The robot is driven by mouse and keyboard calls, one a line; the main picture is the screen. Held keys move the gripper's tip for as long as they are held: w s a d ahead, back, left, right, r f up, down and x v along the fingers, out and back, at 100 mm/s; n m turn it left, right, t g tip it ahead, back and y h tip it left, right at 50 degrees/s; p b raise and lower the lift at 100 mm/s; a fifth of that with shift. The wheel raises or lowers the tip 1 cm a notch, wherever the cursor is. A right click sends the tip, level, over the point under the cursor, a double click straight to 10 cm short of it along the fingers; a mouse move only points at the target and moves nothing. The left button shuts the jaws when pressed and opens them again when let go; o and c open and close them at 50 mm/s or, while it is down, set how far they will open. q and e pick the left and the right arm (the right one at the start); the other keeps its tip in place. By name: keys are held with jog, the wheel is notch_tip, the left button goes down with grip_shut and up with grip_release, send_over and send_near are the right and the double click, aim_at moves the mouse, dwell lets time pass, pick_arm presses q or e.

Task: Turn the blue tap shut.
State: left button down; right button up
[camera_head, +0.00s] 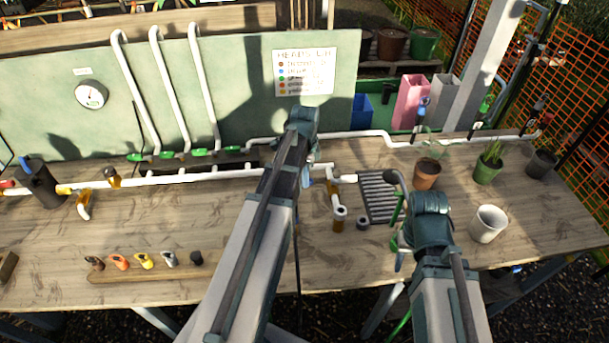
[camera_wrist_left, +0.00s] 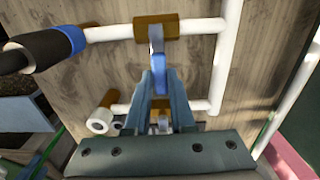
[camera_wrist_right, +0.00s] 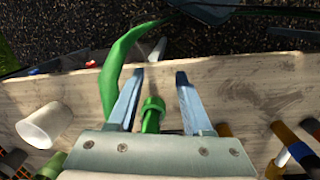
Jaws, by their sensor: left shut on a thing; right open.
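The blue tap (camera_wrist_left: 158,72) shows in the left wrist view as a blue lever on a brass-coloured valve body (camera_wrist_left: 155,27) in a white pipe. My left gripper (camera_wrist_left: 159,85) is shut on the lever, with a finger on each side. In the head view, my left gripper (camera_head: 308,172) is at the pipe in the middle of the bench and hides most of the tap. My right gripper (camera_wrist_right: 160,80) is open near the bench's front edge. A green hose (camera_wrist_right: 122,62) and green fitting (camera_wrist_right: 152,115) show between or under its fingers; I cannot tell if they touch.
White pipes (camera_head: 210,176) run along the wooden bench. Coloured handles (camera_head: 143,260) lie on a front-left board.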

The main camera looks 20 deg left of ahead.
pick_arm(q)
jog(key=shift+s+m, duration=0.1)
jog(key=shift+m, duration=0.2)
jog(key=c, duration=0.8)
grip_release()
jog(key=shift+o, duration=0.2)
jog(key=shift+r, duration=0.1)
notch_tip(320, 180, up, 14)
jog(key=p, duration=1.3)
jog(key=shift+p, duration=0.4)
jog(key=shift+d+f, duration=0.1)
jog(key=shift+f, duration=0.15)
